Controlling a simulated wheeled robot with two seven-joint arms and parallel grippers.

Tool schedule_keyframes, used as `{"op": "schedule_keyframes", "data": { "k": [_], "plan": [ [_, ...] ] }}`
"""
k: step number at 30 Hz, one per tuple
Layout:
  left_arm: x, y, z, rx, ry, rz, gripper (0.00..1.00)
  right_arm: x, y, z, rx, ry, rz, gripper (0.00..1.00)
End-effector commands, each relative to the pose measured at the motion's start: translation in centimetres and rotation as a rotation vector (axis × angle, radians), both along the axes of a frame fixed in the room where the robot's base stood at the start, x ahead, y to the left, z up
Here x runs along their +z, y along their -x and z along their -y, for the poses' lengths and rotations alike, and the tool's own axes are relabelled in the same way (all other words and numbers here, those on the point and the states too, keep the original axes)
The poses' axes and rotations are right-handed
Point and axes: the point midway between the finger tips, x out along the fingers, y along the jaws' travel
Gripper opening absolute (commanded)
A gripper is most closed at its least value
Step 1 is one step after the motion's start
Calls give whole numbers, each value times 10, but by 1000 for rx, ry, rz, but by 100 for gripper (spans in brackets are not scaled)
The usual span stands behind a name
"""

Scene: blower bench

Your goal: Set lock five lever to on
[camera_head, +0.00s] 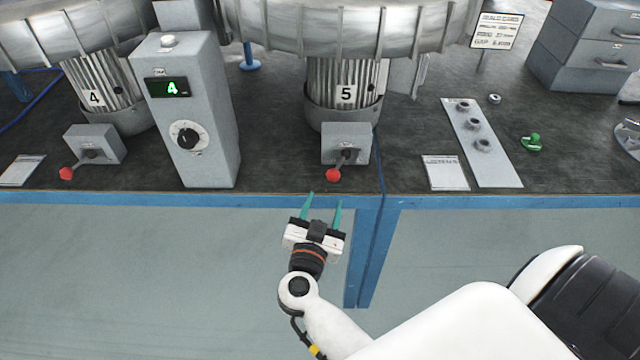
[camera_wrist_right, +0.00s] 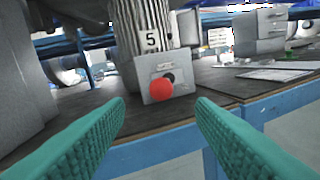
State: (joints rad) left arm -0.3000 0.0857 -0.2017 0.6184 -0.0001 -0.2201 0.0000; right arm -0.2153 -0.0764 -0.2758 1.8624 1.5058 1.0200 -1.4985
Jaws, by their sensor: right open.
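The lock five box (camera_head: 346,144) is a small grey box in front of the blower motor marked 5 (camera_head: 345,94). Its lever ends in a red knob (camera_head: 333,175), which points down and toward me in the head view. In the right wrist view the red knob (camera_wrist_right: 162,89) covers most of the lever, with the grey box (camera_wrist_right: 150,70) behind it. My right gripper (camera_head: 324,202) is open and empty, in front of the bench edge and just short of the red knob. Its two green fingers (camera_wrist_right: 160,112) stand apart on either side below the knob. My left gripper is not in view.
The blue bench edge (camera_head: 250,200) runs below the box. Left stand a grey control column (camera_head: 190,110) with a dial and a display reading 4, and the lock four box (camera_head: 95,144) with its red-knobbed lever. Right lie a white card (camera_head: 446,173) and a plate with sockets (camera_head: 497,165).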

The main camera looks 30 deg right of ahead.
Motion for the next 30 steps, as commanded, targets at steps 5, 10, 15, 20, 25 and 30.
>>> {"op": "schedule_keyframes", "data": {
  "k": [5, 10, 15, 20, 25, 30],
  "plan": [
    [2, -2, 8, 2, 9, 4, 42, 3, -18, 18, 1, 4, 3, 50],
    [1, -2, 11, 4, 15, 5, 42, 2, -44, 42, 1, 7, 2, 50],
    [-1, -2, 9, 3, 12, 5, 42, 2, -66, 64, 2, 5, 2, 50],
    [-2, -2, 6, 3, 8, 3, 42, 1, -79, 76, 2, 5, 0, 50],
    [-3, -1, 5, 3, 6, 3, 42, 1, -83, 81, 4, 2, 1, 50],
    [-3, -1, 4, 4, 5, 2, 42, 1, -84, 81, 4, 2, 1, 50]
  ]
}}
